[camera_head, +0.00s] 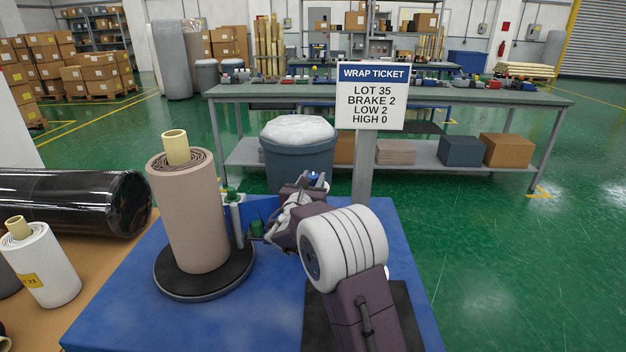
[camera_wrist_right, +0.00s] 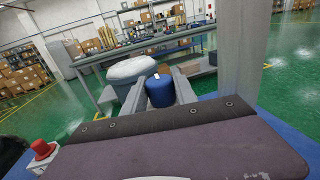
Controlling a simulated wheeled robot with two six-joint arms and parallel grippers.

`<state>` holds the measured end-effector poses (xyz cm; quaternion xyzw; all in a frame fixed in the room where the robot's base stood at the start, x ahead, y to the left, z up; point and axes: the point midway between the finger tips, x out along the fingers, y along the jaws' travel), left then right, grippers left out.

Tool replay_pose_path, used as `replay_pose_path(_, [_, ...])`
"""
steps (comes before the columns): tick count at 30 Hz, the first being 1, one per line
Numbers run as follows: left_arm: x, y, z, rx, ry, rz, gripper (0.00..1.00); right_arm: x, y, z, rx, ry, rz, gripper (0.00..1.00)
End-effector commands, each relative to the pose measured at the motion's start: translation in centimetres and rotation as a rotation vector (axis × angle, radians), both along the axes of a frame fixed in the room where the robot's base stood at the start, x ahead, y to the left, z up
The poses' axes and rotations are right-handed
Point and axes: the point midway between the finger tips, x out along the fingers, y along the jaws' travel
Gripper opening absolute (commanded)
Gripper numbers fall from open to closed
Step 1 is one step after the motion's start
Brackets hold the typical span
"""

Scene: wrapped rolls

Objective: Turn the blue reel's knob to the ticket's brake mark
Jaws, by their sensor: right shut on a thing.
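The wrap ticket (camera_head: 372,95) stands on a grey post and reads LOT 35, BRAKE 2, LOW 2, HIGH 0. My right gripper (camera_head: 317,182) reaches over the blue platform beside the post, its fingers pointing away. A blue knob (camera_head: 313,177) shows small between its fingertips. In the right wrist view, the blue knob (camera_wrist_right: 160,91) is a short cylinder with a white mark on top, and my right gripper (camera_wrist_right: 160,84) is shut on it. Any scale around the knob is hidden. My left gripper is not in view.
A brown wrapped roll (camera_head: 190,215) stands on a black turntable (camera_head: 175,287) left of my right arm. A grey bin (camera_head: 298,160) is behind.

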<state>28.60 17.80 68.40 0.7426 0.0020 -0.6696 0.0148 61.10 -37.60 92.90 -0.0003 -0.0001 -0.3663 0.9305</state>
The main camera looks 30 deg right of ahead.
Motion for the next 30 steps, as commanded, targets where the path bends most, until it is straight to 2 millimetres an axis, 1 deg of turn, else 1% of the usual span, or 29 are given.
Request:
replay_pose_path(5, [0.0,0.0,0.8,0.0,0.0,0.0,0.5,0.1,0.1,0.2,0.001,0.001,-0.039,0.0])
replay_pose_path(8, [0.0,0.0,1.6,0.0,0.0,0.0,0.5,0.1,0.2,0.3,0.002,0.002,-0.089,0.0])
replay_pose_path(21, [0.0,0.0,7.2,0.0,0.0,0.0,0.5,0.1,0.2,0.5,0.003,0.002,-0.426,0.0])
replay_pose_path(24, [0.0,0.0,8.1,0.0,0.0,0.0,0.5,0.1,0.1,0.3,0.002,0.002,-0.491,0.0])
replay_pose_path(30, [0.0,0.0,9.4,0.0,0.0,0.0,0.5,0.0,0.1,0.1,0.003,0.001,-0.583,0.0])
